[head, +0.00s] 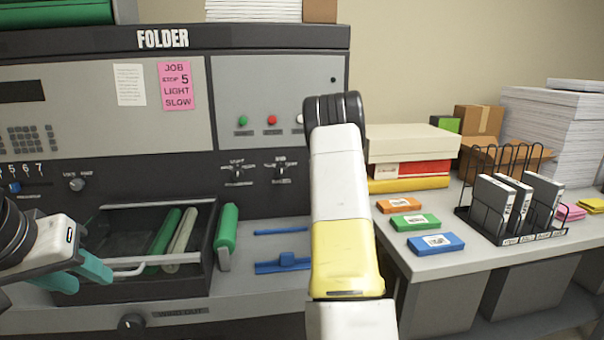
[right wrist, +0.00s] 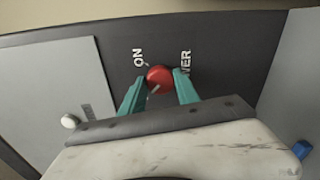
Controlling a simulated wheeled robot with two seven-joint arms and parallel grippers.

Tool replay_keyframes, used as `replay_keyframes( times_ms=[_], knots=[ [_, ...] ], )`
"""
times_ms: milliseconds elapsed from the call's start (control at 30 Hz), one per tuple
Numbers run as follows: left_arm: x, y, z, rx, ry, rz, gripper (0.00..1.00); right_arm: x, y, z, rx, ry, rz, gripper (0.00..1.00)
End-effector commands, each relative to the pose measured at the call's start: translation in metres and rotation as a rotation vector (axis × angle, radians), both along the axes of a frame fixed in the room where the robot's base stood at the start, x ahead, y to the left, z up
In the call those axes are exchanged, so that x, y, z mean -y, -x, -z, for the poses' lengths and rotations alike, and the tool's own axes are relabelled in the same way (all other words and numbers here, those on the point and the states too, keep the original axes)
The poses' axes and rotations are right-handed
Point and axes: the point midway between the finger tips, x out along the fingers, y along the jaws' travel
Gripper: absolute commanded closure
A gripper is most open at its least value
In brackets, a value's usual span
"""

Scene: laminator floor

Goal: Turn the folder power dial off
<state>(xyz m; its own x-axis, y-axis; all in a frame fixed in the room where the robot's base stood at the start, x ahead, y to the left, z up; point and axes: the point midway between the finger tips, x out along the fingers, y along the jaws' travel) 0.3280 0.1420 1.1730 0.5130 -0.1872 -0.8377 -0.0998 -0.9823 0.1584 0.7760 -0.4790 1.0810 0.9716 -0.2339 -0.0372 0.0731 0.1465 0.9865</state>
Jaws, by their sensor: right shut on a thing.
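The red power dial (right wrist: 159,77) shows in the right wrist view on the dark panel, with a pale pointer line toward the lower left. The word ON is at its upper left, and a partly hidden label ending in "WER" is to its right. My right gripper (right wrist: 157,82) has its teal fingers on either side of the dial, shut on it. In the head view my own right arm hides the dial and that gripper. My left gripper (head: 82,276) is open and empty in front of the folder (head: 280,100), near its open tray.
The folder's tray (head: 120,292) holds green and pale rollers; another green roller (head: 227,232) stands beside it. A white button (right wrist: 69,121) is near the dial. At right, a table (head: 400,262) carries small coloured boxes, a black wire rack (head: 480,220) and paper stacks.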

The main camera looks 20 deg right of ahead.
Motion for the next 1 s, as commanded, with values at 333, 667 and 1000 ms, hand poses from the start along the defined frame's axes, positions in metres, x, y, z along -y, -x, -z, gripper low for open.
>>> replay_keyframes(
  times_ms=[333,667,1000],
  knots=[
    [0.0000,0.0000,0.0000,0.000,0.000,0.000,0.64,-0.0013,-0.0007,-0.0001,-0.003,0.015,-0.003,1.00],
    [0.0000,0.0000,0.0000,0.000,0.000,0.000,0.64,-0.0009,-0.0005,0.0002,-0.003,0.014,-0.002,0.41],
    [0.0000,0.0000,0.0000,0.000,0.000,0.000,0.64,-0.0019,0.0070,0.0003,-0.005,0.012,0.000,0.41]
  ],
)
